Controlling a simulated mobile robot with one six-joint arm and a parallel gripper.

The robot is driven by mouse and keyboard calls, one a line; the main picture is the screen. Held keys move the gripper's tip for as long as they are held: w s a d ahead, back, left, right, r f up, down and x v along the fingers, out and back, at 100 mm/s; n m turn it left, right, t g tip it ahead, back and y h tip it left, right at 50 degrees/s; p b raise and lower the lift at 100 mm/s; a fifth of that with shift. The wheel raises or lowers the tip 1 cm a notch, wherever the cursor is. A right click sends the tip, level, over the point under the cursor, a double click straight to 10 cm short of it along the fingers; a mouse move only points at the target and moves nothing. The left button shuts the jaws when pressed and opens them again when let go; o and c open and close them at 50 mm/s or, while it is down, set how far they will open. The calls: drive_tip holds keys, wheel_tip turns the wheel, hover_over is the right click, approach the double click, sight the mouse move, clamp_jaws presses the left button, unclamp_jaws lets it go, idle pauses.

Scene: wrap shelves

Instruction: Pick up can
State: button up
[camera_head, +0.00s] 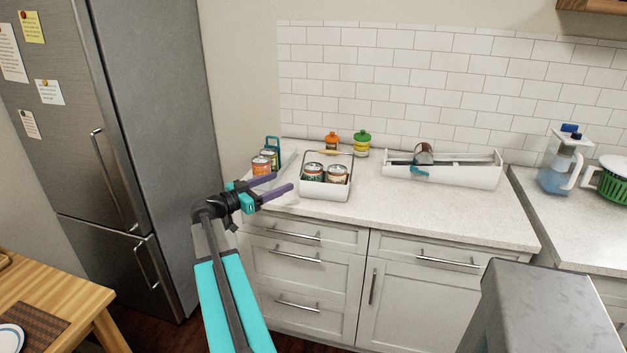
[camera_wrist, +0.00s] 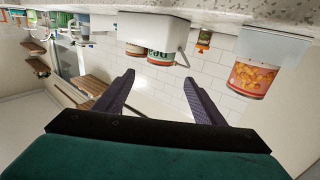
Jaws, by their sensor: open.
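A can with an orange fruit label (camera_head: 262,166) stands at the left of the counter. It shows large at the right of the upside-down wrist view (camera_wrist: 250,78). Another can (camera_head: 269,156) stands close behind it, partly hidden. A white bin (camera_head: 325,189) holds two cans (camera_head: 314,171) (camera_head: 338,174) side by side. This bin (camera_wrist: 155,28) also shows above the fingers in the wrist view. My gripper (camera_head: 283,182) is open and empty, in front of the counter's left part, its purple fingers pointing right in the head view. In the wrist view its fingertips (camera_wrist: 158,78) are apart from the cans.
An orange-topped jar (camera_head: 331,142) and a green-lidded jar (camera_head: 362,146) stand by the wall. The fridge (camera_head: 160,130) bounds the left. The counter's front middle is clear.

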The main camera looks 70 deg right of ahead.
sight(305, 169)
drive_tip(key=shift+p+x, duration=1.25)
drive_tip(key=shift+x, duration=3.05)
drive_tip(key=shift+r+p+x, duration=0.15)
drive_tip(key=shift+p+x, duration=0.4)
drive_tip(key=shift+x, duration=0.25)
drive_tip(key=shift+r+p+x, duration=0.15)
drive_tip(key=shift+p+x, duration=0.4)
drive_tip(key=shift+x, duration=0.2)
drive_tip(key=shift+p+x, duration=0.3)
drive_tip(key=shift+x, duration=0.7)
drive_tip(key=shift+f, duration=0.15)
drive_tip(key=shift+w, duration=0.1)
drive_tip(key=c, duration=1.1)
drive_tip(key=shift+o, duration=0.2)
